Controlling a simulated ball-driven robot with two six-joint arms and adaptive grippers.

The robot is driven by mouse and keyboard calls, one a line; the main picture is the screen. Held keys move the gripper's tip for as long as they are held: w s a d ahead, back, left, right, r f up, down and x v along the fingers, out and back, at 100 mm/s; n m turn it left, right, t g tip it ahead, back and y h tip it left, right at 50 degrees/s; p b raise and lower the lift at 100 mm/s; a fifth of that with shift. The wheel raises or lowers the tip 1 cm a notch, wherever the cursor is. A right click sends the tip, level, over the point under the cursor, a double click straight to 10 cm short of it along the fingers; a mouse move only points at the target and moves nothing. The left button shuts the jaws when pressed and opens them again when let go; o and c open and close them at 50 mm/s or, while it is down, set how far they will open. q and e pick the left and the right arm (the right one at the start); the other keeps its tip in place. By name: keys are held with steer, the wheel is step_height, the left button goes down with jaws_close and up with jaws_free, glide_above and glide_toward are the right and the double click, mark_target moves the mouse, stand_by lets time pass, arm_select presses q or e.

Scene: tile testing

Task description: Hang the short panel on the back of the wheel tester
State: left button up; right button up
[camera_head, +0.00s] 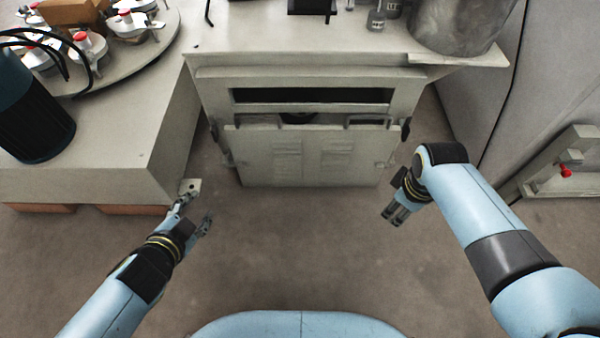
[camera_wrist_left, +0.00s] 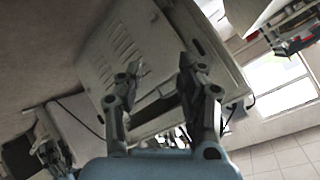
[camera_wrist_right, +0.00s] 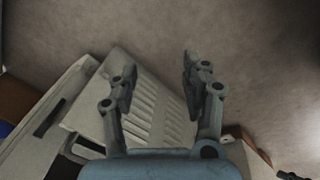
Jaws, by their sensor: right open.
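The wheel tester (camera_head: 300,77) is the pale cabinet at the centre of the head view, with a dark gap under its top edge. A pale panel with vent slots (camera_head: 300,158) stands upright against its lower face, below the gap; I cannot tell whether it is hooked on. A handle (camera_head: 365,119) shows near its upper right. The vented panel also shows in the left wrist view (camera_wrist_left: 128,48) and the right wrist view (camera_wrist_right: 160,105). My left gripper (camera_head: 198,212) is open and empty, left of the panel and apart from it. My right gripper (camera_head: 395,214) is open and empty, to its right.
A low pale bench (camera_head: 90,145) with a round table (camera_head: 125,68) of red-capped fixtures stands at the left. A metal bucket (camera_head: 455,22) sits on the worktop. A grey frame with a red knob (camera_head: 566,171) stands at the right. The floor (camera_head: 290,245) before the panel is clear.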

arm_select(q)
steer(key=w+d+m+t+h+b, duration=0.25)
steer(key=w+d+m+b, duration=0.25)
steer(key=w+b, duration=0.25)
arm_select(e)
steer(key=w+a+r+n, duration=0.2)
steer(key=w+a+n, duration=0.15)
steer(key=w, duration=0.75)
steer(key=n+b, duration=0.5)
steer(key=b, duration=0.4)
glide_toward(367, 128)
arm_select(q)
steer(key=m+t+h, duration=0.2)
steer(key=m+h, duration=0.1)
steer(key=m, duration=0.4)
glide_toward(267, 116)
steer(key=shift+a+r+g+y, duration=0.15)
steer(key=shift+r+g+y, duration=0.05)
steer(key=shift+g+y, duration=0.05)
arm_select(e)
steer(key=shift+s+d+r, duration=0.1)
steer(key=shift+s+r, duration=0.2)
steer(key=shift+r, duration=0.15)
